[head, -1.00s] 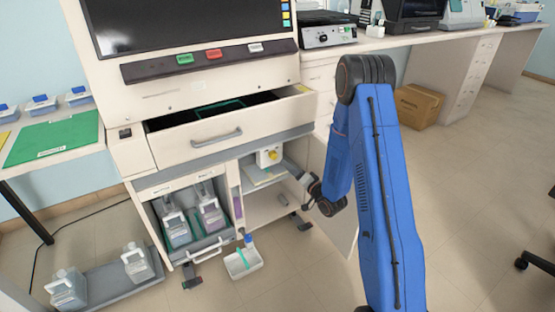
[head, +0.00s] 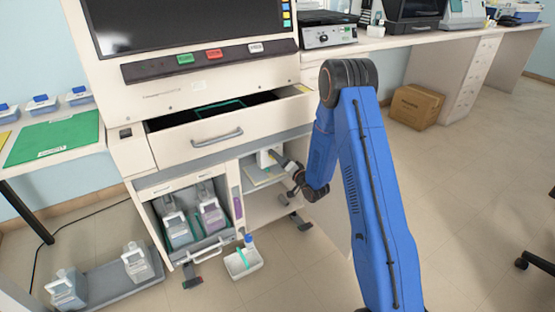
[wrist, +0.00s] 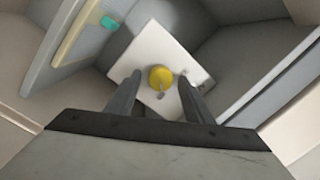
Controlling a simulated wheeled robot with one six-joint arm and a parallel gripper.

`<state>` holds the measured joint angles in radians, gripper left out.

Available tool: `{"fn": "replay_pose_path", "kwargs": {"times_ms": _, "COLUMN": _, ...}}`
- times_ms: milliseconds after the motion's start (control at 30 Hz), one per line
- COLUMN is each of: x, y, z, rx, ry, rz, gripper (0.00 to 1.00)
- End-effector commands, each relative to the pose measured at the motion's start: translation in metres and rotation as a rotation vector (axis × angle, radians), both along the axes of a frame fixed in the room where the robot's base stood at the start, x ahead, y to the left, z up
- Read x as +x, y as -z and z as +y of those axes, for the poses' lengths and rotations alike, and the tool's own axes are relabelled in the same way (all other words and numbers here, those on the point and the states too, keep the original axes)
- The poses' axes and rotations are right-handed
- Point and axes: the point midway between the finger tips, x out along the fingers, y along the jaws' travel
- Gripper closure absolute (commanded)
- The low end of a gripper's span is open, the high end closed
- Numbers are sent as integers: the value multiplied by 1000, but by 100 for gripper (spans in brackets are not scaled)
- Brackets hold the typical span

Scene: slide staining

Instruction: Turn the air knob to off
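The yellow air knob (wrist: 160,77) shows in the wrist view on the front of a white box (wrist: 150,50). A small grey stub sticks out just below the knob's disc. My gripper (wrist: 159,78) is open, with one finger on each side of the knob; I see gaps between both fingers and the knob. I cannot tell how deep the fingertips reach. In the head view the white box (head: 263,158) sits inside the open lower right cabinet, and my gripper (head: 275,154) reaches in front of it. The knob is hidden there behind my gripper.
Cabinet walls stand close on both sides. The open cabinet door (head: 335,205) is at the right, partly behind my arm. An open drawer (head: 220,140) is above. Bottles (head: 212,214) stand in the left compartment, and a white tray (head: 243,264) lies on the floor.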

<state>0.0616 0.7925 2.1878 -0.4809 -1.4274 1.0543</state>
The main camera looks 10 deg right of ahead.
Motion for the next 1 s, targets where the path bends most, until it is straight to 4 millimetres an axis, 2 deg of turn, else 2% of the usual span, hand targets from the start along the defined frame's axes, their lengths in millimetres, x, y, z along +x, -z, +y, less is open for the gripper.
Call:
{"fn": "replay_pose_path", "kwargs": {"times_ms": 33, "x": 0, "y": 0, "z": 0, "rx": 0, "ry": 0, "rz": 0, "gripper": 65}}
{"fn": "replay_pose_path", "kwargs": {"times_ms": 133, "x": 0, "y": 0, "z": 0, "rx": 0, "ry": 0, "rz": 0, "gripper": 89}}
{"fn": "replay_pose_path", "kwargs": {"times_ms": 167, "x": 0, "y": 0, "z": 0, "rx": 0, "ry": 0, "rz": 0, "gripper": 92}}
{"fn": "replay_pose_path", "kwargs": {"times_ms": 567, "x": 0, "y": 0, "z": 0, "rx": -59, "ry": 0, "rz": -20, "gripper": 92}}
{"fn": "replay_pose_path", "kwargs": {"times_ms": 1000, "x": -1, "y": -2, "z": 1, "rx": -392, "ry": 0, "rz": -127, "gripper": 92}}
